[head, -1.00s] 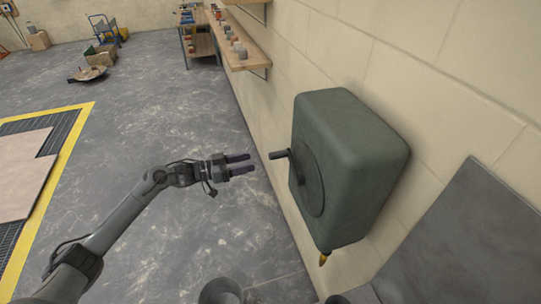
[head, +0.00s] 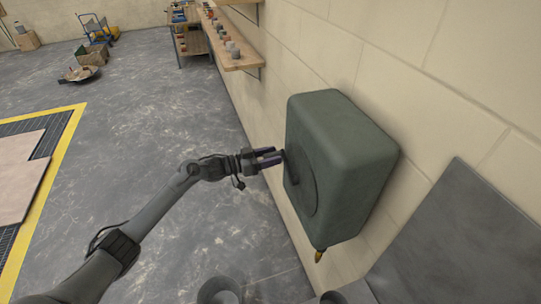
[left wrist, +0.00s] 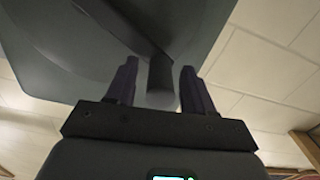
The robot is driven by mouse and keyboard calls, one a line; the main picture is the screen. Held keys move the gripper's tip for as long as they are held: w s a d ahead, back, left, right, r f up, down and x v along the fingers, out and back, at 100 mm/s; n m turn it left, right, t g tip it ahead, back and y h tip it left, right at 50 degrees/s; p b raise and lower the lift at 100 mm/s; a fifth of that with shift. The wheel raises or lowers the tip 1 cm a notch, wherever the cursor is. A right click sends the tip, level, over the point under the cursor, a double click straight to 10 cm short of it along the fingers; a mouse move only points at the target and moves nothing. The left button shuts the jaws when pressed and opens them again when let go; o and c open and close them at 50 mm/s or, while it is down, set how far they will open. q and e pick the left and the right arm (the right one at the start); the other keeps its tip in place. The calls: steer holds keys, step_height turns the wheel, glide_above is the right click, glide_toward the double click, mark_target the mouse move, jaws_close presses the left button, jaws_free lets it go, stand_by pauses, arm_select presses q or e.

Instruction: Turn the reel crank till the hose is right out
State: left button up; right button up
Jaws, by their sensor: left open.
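The green hose reel (head: 350,155) is a rounded box fixed to the wall, with a round disc on its left face. The hose's yellow tip (head: 318,256) pokes out at its underside. My left gripper (head: 281,156) is at the crank handle, which it mostly hides in the head view. In the left wrist view the dark crank handle (left wrist: 161,78) stands between the two fingers of my left gripper (left wrist: 158,85). The fingers are open, with a gap on each side of the handle. My right gripper is not in view.
A wooden wall shelf (head: 232,55) with several small pots runs along the wall beyond the reel. A grey slanted panel (head: 450,235) stands at the right. A round grey tub (head: 219,291) is at the bottom edge. The floor left of the reel is clear.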

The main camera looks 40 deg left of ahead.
arm_select(q)
jaws_close()
stand_by(0.4)
steer(key=shift+f, duration=0.15)
